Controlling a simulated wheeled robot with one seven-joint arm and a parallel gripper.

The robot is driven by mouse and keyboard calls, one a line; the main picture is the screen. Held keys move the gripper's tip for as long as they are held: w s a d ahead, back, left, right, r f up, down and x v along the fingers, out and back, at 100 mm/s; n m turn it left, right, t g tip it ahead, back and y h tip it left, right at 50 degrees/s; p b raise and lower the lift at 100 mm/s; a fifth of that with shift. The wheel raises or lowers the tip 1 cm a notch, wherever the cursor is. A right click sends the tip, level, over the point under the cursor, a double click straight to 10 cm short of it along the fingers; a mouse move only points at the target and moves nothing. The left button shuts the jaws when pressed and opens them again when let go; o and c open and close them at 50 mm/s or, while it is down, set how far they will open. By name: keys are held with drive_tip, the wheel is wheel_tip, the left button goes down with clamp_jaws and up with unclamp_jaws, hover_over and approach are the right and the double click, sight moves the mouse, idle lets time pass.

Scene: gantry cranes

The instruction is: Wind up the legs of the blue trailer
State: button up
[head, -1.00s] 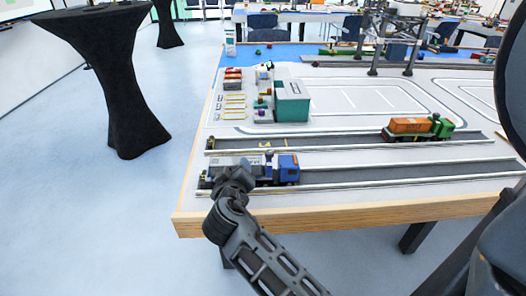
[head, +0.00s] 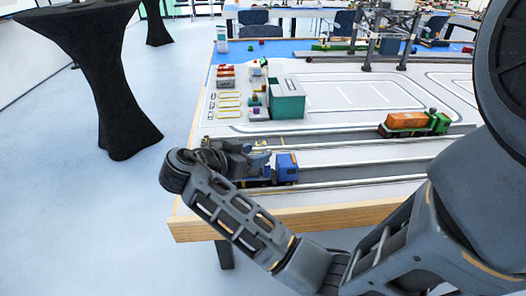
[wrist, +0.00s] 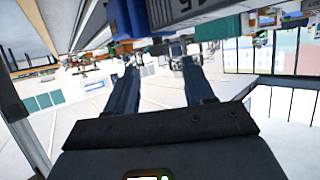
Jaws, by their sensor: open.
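A small blue truck or trailer (head: 286,168) stands on the near lane at the left of the table in the head view. My arm hides its left part, and I cannot make out its legs. My gripper (head: 262,161) is just left of the blue front, over the hidden part. In the wrist view my gripper (wrist: 162,72) is open, with two separated fingers and nothing between them. A blue-grey body with pale markings (wrist: 190,10) fills the top of that view, close to the fingertips; it looks like part of the same vehicle. I cannot tell whether they touch.
A green vehicle with an orange load (head: 408,122) stands on the lane behind. A teal and white block (head: 287,99) and small coloured pieces are further back. A gantry crane (head: 388,40) stands at the back.

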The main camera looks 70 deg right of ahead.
sight(267, 151)
drive_tip(key=shift+x, duration=2.4)
clamp_jaws()
